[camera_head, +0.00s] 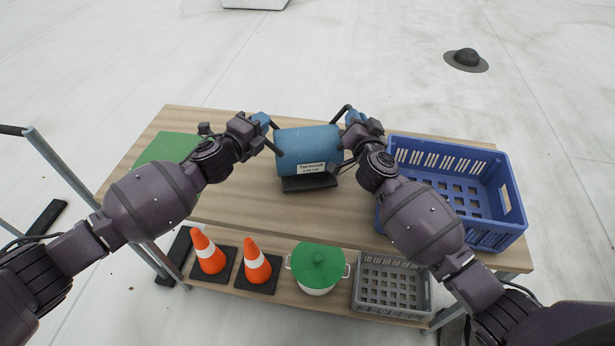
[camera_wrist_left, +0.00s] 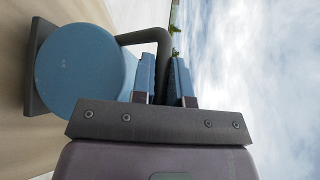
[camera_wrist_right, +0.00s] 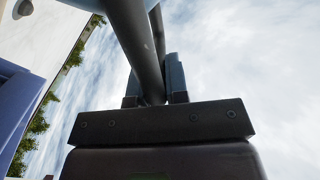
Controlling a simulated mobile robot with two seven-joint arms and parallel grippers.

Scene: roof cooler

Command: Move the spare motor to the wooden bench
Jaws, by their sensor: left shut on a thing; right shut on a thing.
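The spare motor (camera_head: 308,144) is a blue cylinder with a white label, a dark base and a dark bar handle at each end. It is at the middle of the wooden bench (camera_head: 240,192); I cannot tell whether its base touches the top. My left gripper (camera_head: 266,124) is shut on the motor's left handle, which also shows between the fingers in the left wrist view (camera_wrist_left: 160,80). My right gripper (camera_head: 352,120) is shut on the right handle; the right wrist view shows that handle (camera_wrist_right: 142,50) between the fingers. The motor's blue end (camera_wrist_left: 82,70) fills the left wrist view's left side.
A blue crate (camera_head: 505,232) stands on the bench's right end, close to my right arm. A green item (camera_head: 168,148) lies at the left end. The lower shelf holds two traffic cones (camera_head: 256,264), a green-lidded pot (camera_head: 318,266) and a grey crate (camera_head: 392,286). A roof vent (camera_head: 466,60) stands behind.

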